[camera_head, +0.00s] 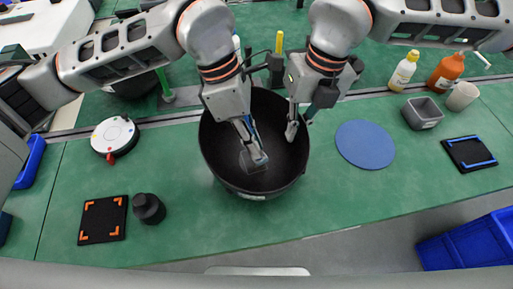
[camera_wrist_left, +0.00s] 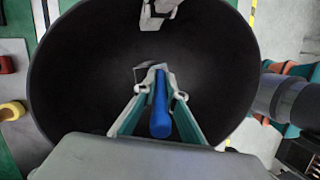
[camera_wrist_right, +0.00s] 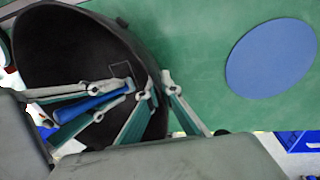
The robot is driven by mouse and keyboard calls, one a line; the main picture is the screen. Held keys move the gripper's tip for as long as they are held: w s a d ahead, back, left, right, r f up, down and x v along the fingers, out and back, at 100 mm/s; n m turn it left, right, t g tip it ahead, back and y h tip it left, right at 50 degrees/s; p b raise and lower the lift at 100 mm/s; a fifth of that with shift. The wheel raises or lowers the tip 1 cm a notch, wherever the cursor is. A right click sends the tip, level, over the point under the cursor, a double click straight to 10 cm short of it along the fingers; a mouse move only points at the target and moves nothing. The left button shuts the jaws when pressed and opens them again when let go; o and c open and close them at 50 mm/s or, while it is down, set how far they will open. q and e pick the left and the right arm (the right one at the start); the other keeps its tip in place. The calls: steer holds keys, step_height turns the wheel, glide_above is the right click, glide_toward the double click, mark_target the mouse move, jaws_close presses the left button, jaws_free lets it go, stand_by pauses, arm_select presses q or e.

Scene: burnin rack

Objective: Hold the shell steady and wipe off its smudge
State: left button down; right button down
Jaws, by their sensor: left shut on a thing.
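The shell is a large black bowl (camera_head: 222,150) standing on the green bench; it also shows in both wrist views (camera_wrist_left: 85,90) (camera_wrist_right: 60,45). My left gripper (camera_head: 259,158) reaches inside it, shut on a blue-handled tool (camera_wrist_left: 160,105), low near the shell's inner wall. A faint square patch (camera_head: 247,165) shows at the tool's end; I cannot tell whether it is a wiping pad or the smudge. My right gripper (camera_wrist_right: 157,76) stands at the shell's right rim, one finger inside and one outside, the fingers apart. Contact with the rim is unclear.
A blue disc (camera_head: 365,144) lies right of the shell. A grey bin (camera_head: 422,113), a cup and bottles stand at the back right. On the left are a white round device (camera_head: 115,137), a black mat (camera_head: 103,219) and a black cylinder (camera_head: 149,208). The front bench is mostly clear.

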arm_select(q)
steer(key=shift+w+a+r, duration=0.15)
steer(key=shift+w+a, duration=0.05)
steer(key=shift+w, duration=0.35)
steer(key=shift+s+d+r, duration=0.2)
steer(key=shift+s, duration=0.45)
steer(key=shift+s+d, duration=0.25)
steer(key=shift+s, duration=0.45)
steer(key=shift+s+d, duration=0.2)
steer(key=shift+s, duration=0.45)
steer(key=shift+w+f, duration=0.1)
steer(key=shift+f, duration=0.15)
step_height(320, 180, up, 7)
steer(key=n+t, duration=0.1)
steer(key=n, duration=0.3)
steer(key=n+t, duration=0.2)
steer(key=n, duration=0.3)
steer(key=shift+f, duration=0.15)
